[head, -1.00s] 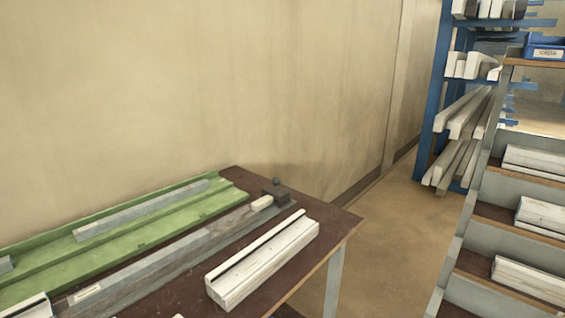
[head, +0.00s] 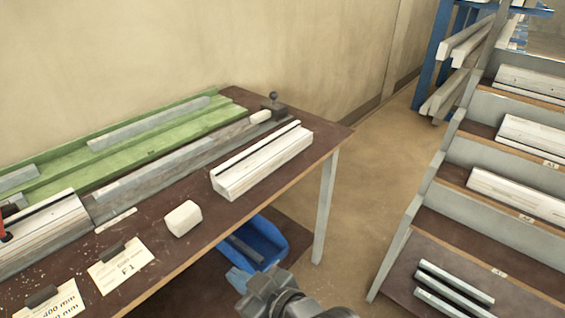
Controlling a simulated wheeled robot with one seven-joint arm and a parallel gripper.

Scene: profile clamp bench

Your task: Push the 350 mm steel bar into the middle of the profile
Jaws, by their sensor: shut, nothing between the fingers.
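A pale profile (head: 262,162) with a dark groove along its top lies on the bench's right part. Another grooved profile (head: 45,232) lies at the left edge, partly cut off, beside a red part (head: 5,232). Grey bars lie on the green rack: a long one (head: 150,122) and a shorter one (head: 18,179) at left. I cannot tell which bar is the 350 mm one. My gripper (head: 243,282) is at the bottom, low in front of the bench, shut and empty, away from bars and profiles.
A grey rail (head: 165,178) runs along the brown bench (head: 200,235), with a black knobbed stop (head: 274,105) at its far end. A pale block (head: 183,218) and label cards (head: 121,264) lie in front. A blue bin (head: 262,243) is below. A stepped shelf (head: 415,225) stands right.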

